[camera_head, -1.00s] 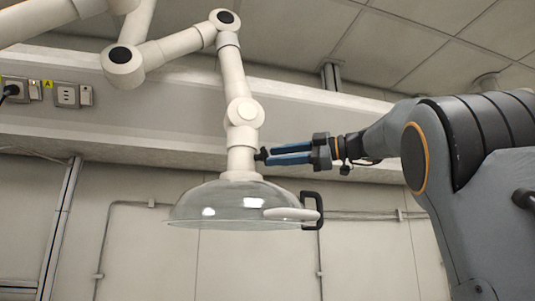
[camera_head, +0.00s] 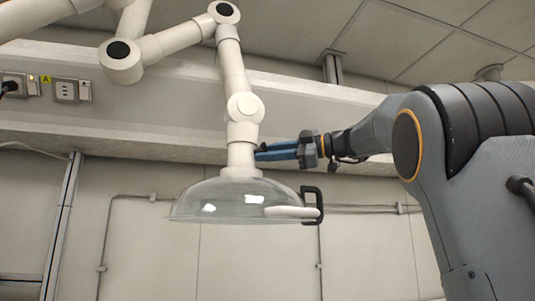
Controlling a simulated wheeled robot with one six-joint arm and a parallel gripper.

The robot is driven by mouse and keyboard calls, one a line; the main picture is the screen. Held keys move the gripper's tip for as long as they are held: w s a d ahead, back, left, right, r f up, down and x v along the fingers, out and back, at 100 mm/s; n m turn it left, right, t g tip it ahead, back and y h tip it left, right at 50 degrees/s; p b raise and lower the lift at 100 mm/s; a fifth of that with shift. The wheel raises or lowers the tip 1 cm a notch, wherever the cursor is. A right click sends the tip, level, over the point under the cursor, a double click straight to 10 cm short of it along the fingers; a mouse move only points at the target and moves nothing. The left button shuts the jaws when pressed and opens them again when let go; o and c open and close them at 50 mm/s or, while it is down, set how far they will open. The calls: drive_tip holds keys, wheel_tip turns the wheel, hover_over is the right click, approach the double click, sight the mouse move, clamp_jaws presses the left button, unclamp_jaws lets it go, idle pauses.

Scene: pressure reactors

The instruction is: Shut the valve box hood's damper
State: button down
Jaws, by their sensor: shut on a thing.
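The hood (camera_head: 225,203) is a clear dome hanging from a white jointed extraction arm (camera_head: 233,75). A black handle (camera_head: 317,205) sits at its right rim. The damper is on the white pipe collar (camera_head: 241,150) just above the dome. My gripper (camera_head: 262,152) reaches in from the right with its blue fingers together against the right side of this collar. It is shut on the small dark damper lever, which the fingers now hide almost wholly. The damper's exact angle cannot be told.
A white wall duct (camera_head: 120,135) runs behind the hood. Sockets (camera_head: 70,90) with a plugged cable are at the left. Thin conduit (camera_head: 120,197) runs along the wall panels. There is free room below the dome and between the dome and my arm.

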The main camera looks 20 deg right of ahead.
drive_tip(key=shift+f+b, duration=0.1)
drive_tip(key=shift+b, duration=0.2)
drive_tip(key=shift+f+m+b, duration=0.1)
drive_tip(key=shift+m+b, duration=0.5)
drive_tip(key=shift+m, duration=0.1)
drive_tip(key=m+b, duration=0.2)
drive_tip(key=shift+m, duration=0.3)
drive_tip(key=m+b, duration=0.1)
drive_tip(key=m, duration=0.2)
drive_tip(key=shift+b, duration=0.3)
drive_tip(key=shift+s+m+b, duration=0.1)
drive_tip(key=shift+m+b, duration=0.2)
drive_tip(key=shift+m, duration=1.3)
drive_tip(key=c, duration=1.7)
unclamp_jaws()
